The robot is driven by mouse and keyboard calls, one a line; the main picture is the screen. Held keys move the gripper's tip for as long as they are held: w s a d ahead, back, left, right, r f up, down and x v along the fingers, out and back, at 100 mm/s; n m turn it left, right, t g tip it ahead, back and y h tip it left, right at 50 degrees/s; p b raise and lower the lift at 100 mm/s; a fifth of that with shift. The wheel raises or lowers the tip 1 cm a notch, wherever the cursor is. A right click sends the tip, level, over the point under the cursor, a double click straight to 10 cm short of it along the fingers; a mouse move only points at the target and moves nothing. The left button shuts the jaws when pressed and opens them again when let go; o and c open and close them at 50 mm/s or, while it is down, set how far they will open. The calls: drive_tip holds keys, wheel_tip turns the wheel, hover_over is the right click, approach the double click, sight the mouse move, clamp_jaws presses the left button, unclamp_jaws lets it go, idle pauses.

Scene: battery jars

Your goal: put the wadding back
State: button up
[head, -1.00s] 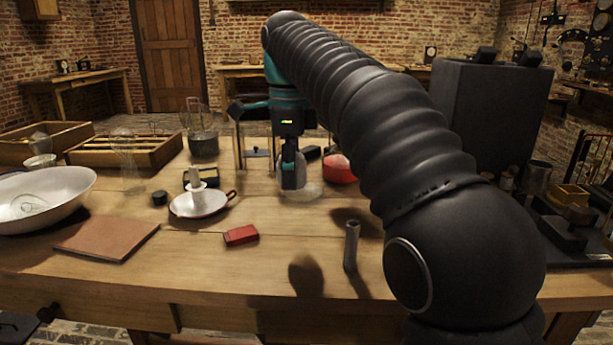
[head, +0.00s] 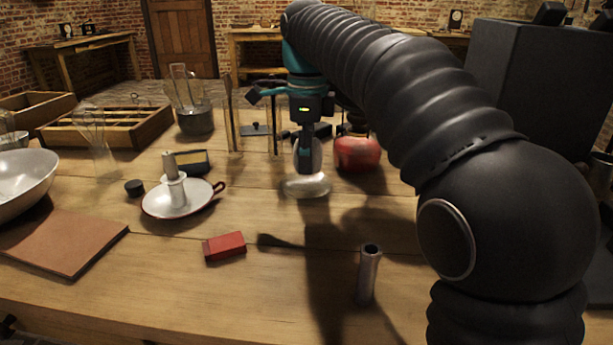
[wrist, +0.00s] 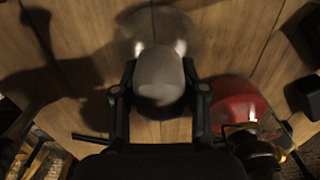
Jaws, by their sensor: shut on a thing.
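My gripper (head: 308,168) is shut on a pale, rounded lump that looks like the wadding (head: 317,153). In the wrist view the wadding (wrist: 159,78) sits between the two fingers of my gripper (wrist: 160,98). A low, clear, glassy dish (head: 306,187) stands on the table just under the gripper in the head view. It shows faintly beyond the wadding in the wrist view (wrist: 160,24). I cannot tell whether the wadding touches the dish.
A red round object (head: 357,153) stands close to the right of the gripper. A white candle dish (head: 152,204), a red block (head: 225,246) and an upright grey tube (head: 368,274) stand nearer. A dark pot (head: 196,122) is behind left.

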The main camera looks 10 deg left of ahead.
sight(306, 187)
drive_tip(key=shift+f+b, duration=0.4)
drive_tip(key=shift+f, duration=1.6)
drive_tip(key=o, duration=1)
drive_tip(key=shift+f, duration=0.1)
wheel_tip(306, 187, up, 12)
drive_tip(key=shift+r+p, duration=0.1)
drive_tip(key=shift+p, duration=1.15)
